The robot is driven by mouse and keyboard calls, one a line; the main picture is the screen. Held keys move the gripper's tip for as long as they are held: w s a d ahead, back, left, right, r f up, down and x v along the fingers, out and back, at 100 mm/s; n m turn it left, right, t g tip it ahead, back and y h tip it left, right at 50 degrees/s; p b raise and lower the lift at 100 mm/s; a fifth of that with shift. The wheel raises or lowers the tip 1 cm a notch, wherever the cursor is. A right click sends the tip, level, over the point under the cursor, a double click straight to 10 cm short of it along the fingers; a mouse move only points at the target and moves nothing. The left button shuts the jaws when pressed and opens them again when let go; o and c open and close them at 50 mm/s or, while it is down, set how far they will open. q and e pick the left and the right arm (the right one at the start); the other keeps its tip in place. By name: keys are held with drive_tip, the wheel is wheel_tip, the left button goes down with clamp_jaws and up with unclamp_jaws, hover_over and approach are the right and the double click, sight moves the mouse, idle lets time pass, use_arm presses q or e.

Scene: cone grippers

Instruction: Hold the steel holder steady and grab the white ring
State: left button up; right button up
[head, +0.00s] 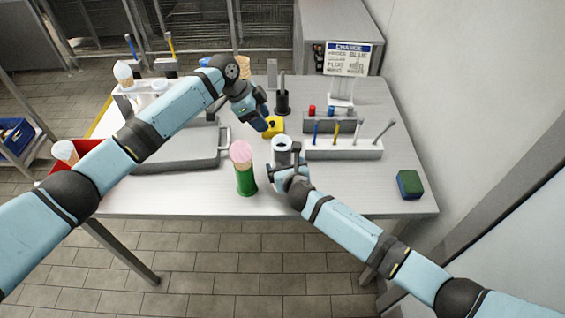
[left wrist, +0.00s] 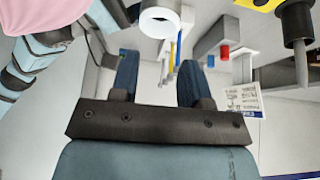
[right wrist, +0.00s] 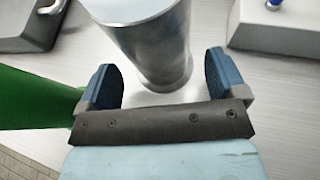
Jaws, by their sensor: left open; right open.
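The steel holder (head: 283,157) stands upright near the front middle of the table, with the white ring (head: 282,138) at its top. The ring also shows in the left wrist view (left wrist: 147,22), beyond my open fingers. My right gripper (head: 284,168) is open low on the holder's near side. In the right wrist view the holder's shiny body (right wrist: 150,45) stands between and just ahead of the two fingers; contact cannot be told. My left gripper (head: 267,124) is open and empty, behind and left of the holder, above the yellow block (head: 275,130).
A green holder with a pink-topped cone (head: 245,180) stands close to the left of the steel holder. A white tool rack (head: 343,150) is on the right, a green-blue sponge (head: 409,184) at the right edge. A grey metal tray (head: 180,152) lies left.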

sight(282, 163)
drive_tip(key=shift+x, duration=1.55)
drive_tip(key=c, duration=1.1)
